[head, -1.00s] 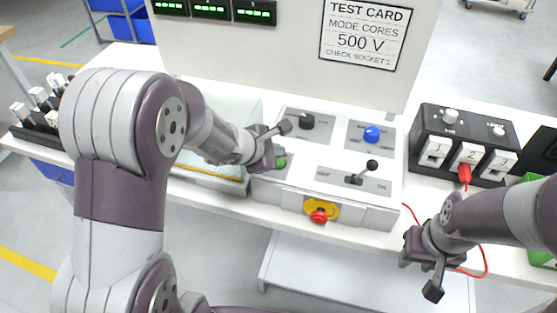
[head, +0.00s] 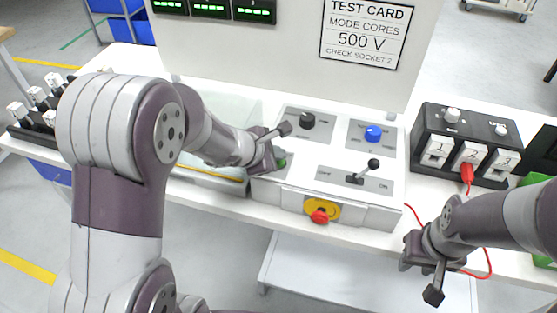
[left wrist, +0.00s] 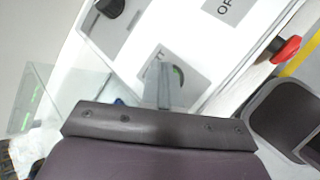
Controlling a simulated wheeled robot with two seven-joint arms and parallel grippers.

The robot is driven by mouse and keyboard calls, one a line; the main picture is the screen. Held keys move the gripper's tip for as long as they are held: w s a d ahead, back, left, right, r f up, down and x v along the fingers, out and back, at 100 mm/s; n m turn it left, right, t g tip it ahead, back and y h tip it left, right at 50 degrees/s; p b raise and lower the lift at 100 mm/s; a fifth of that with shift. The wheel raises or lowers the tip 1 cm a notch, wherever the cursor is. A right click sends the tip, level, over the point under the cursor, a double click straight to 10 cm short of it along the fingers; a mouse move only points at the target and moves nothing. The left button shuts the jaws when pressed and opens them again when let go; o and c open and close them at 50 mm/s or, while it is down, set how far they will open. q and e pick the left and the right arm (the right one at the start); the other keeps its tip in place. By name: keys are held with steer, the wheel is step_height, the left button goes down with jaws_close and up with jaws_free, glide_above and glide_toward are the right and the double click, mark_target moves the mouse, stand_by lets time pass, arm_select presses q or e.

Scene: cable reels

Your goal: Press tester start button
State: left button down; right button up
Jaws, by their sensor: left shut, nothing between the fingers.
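The tester (head: 340,205) is a white box with knobs and switches on its top. Its green start button (head: 281,161) sits at the left of the top, partly hidden by my left gripper (head: 280,150). In the left wrist view the green button (left wrist: 178,76) shows just beside the tip of the shut fingers (left wrist: 164,92); I cannot tell whether they touch it. The left gripper is shut and empty. My right gripper (head: 424,275) hangs over the front edge at the right, with no object seen in it; its finger gap is unclear.
The tester carries a black knob (head: 307,120), a blue knob (head: 373,133), a lever switch (head: 355,179) and a red stop button (head: 319,216). A black socket box (head: 462,147) with a red plug (head: 467,174) stands right. A test card (head: 364,34) is on the panel behind.

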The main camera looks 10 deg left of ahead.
arm_select(q)
steer(key=shift+f+b, duration=0.3)
steer(key=shift+b, duration=0.05)
stand_by(0.6)
steer(key=shift+r+p, duration=0.65)
steer(key=shift+r, duration=0.2)
steer(key=shift+r, duration=0.1)
step_height(320, 180, up, 5)
steer(key=p, duration=0.4)
stand_by(0.4)
